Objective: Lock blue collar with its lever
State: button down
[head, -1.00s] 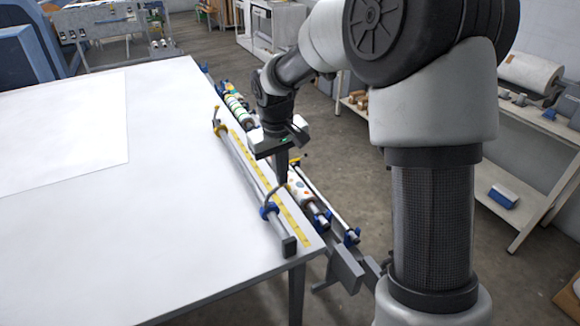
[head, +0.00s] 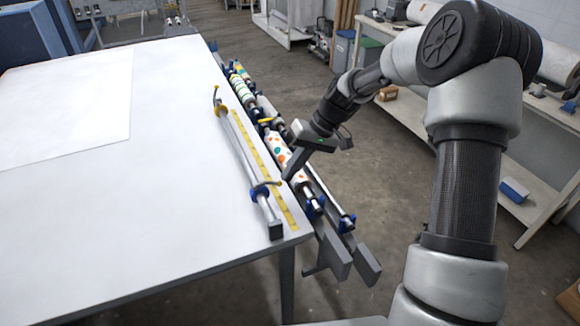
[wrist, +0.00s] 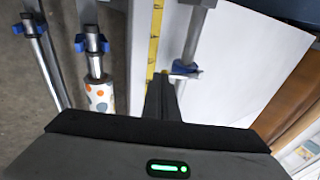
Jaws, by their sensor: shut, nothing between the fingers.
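The blue collar (head: 261,192) sits around a grey bar (head: 243,155) lying along the table's right edge, near the bar's front end. Its short lever (head: 278,183) reaches to the right from the collar, toward the yellow ruler strip. The collar also shows in the wrist view (wrist: 185,69), just right of my fingers; its lever is mostly hidden there. My gripper (head: 287,178) is shut and empty, its tips close to the lever's end. I cannot tell whether they touch it. A yellow collar (head: 219,106) with an upright lever is at the bar's far end.
The yellow ruler strip (head: 262,166) runs beside the bar on the white table (head: 120,220). A rack with patterned rolls (head: 279,150) and blue clamps stands just beyond the table edge, below my gripper. The table left of the bar is clear except for a large sheet (head: 65,110).

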jog(key=shift+d+f+y, duration=0.1)
jog(key=shift+f+y, duration=0.2)
jog(key=shift+f, duration=0.15)
jog(key=shift+f+b, duration=0.4)
jog(key=shift+b, duration=0.05)
jog(key=shift+d+f, duration=0.1)
jog(key=shift+f, duration=0.05)
jog(key=shift+s, duration=0.1)
